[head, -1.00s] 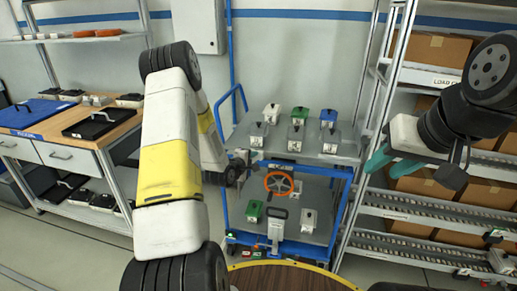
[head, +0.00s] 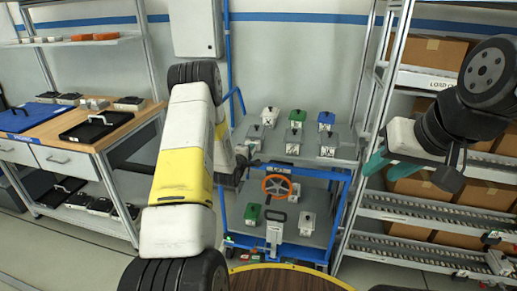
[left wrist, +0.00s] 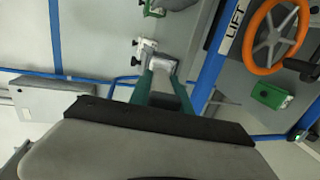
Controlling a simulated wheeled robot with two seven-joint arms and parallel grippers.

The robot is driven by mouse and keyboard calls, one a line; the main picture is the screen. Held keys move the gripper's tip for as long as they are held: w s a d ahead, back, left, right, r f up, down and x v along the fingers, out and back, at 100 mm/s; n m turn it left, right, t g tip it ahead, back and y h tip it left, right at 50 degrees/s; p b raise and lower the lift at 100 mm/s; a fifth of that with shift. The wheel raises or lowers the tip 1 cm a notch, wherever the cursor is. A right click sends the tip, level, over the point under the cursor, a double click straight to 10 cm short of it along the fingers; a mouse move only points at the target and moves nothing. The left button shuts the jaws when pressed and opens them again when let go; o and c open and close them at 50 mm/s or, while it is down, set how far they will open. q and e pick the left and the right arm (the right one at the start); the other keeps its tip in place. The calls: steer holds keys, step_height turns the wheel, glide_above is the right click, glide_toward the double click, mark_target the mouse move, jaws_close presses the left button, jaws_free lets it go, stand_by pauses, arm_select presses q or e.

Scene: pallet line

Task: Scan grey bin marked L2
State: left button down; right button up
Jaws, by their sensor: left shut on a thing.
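In the head view my left gripper (head: 246,160) is at the left edge of the blue cart's upper shelf, mostly hidden behind my own arm. My right gripper (head: 388,163) looks open and empty beside the rack. No scanner is clearly visible.
The blue cart (head: 340,190) has an orange wheel (head: 277,187) and more bins on its lower shelf. A roller rack (head: 420,210) with cardboard boxes stands right. A wooden workbench (head: 120,125) with trays stands left. The floor between bench and cart is clear.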

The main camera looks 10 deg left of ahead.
arm_select(q)
steer(key=shift+x, duration=0.85)
stand_by(1.2)
stand_by(0.4)
steer(key=shift+d+v, duration=0.15)
steer(key=shift+v, duration=1.85)
steer(key=shift+d+v, duration=0.2)
steer(key=shift+v, duration=1.8)
steer(key=shift+d, duration=0.1)
